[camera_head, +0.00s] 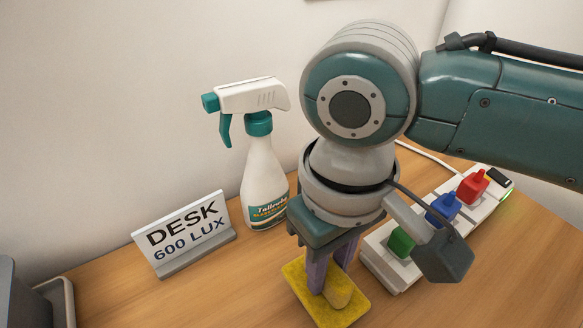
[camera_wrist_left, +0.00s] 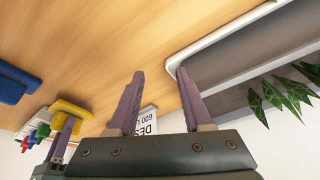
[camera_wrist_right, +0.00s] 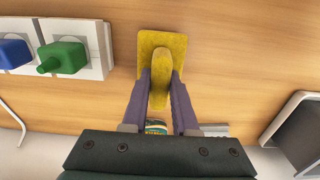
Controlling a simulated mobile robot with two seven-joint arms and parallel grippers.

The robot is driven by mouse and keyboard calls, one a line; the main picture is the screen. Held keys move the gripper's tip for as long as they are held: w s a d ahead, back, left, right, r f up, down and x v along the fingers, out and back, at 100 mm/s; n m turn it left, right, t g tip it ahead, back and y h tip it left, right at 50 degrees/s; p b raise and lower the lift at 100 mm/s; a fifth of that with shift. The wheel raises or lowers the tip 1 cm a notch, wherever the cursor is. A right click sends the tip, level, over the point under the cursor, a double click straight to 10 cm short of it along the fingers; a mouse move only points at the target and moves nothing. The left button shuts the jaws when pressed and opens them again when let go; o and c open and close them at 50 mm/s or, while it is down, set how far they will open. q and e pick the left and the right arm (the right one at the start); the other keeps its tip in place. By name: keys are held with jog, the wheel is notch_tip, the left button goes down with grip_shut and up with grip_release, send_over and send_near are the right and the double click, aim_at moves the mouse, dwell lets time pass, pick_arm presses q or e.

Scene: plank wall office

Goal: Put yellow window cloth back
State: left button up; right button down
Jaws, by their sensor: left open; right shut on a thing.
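The yellow window cloth (camera_head: 312,304) is a flat yellow pad with a raised ridge. My right gripper (camera_head: 331,278) points down and is shut on this ridge, near the front of the wooden desk. In the right wrist view the cloth (camera_wrist_right: 160,42) shows between the finger ends of the right gripper (camera_wrist_right: 161,80). I cannot tell whether the cloth touches the desk or hangs just above it. My left gripper (camera_wrist_left: 161,85) is open with nothing between its fingers. The left wrist view also shows the cloth (camera_wrist_left: 80,109) at the left.
A spray bottle (camera_head: 262,170) and a "DESK 600 LUX" sign (camera_head: 185,235) stand left of the right gripper. A power strip (camera_head: 378,262) with green, blue and red plugs lies right of it. A grey tray (camera_wrist_left: 235,55) is by the left gripper. Bare desk lies before the sign.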

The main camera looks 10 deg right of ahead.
pick_arm(q)
jog(key=shift+f, duration=0.3)
pick_arm(e)
jog(key=shift+f, duration=0.9)
jog(key=shift+f, duration=0.15)
jog(key=c, duration=0.7)
grip_release()
